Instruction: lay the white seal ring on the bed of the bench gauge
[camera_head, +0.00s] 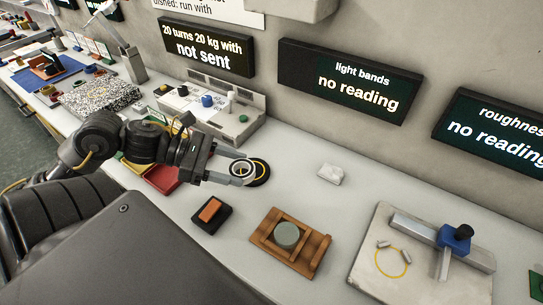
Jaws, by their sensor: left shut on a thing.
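My left gripper (232,171) reaches in from the left above the bench, its jaws shut on the white seal ring (243,181). The ring is held just over or beside a black disc with a yellow ring mark (264,173). I cannot tell the exact gap between them. What looks like the bench gauge stands at the lower right: a pale flat bed (384,283) with a steel bar, a blue slider (454,239) and a yellow circle marked on the bed. The circle is empty, with two small grey pieces at its upper edge. My right gripper is out of view.
A wooden fixture (316,250) with a grey-green cylinder (287,235) and a black block with an orange top (210,212) lie between gripper and gauge. A white block (331,173) sits behind. A grey machine (238,126) stands at back left.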

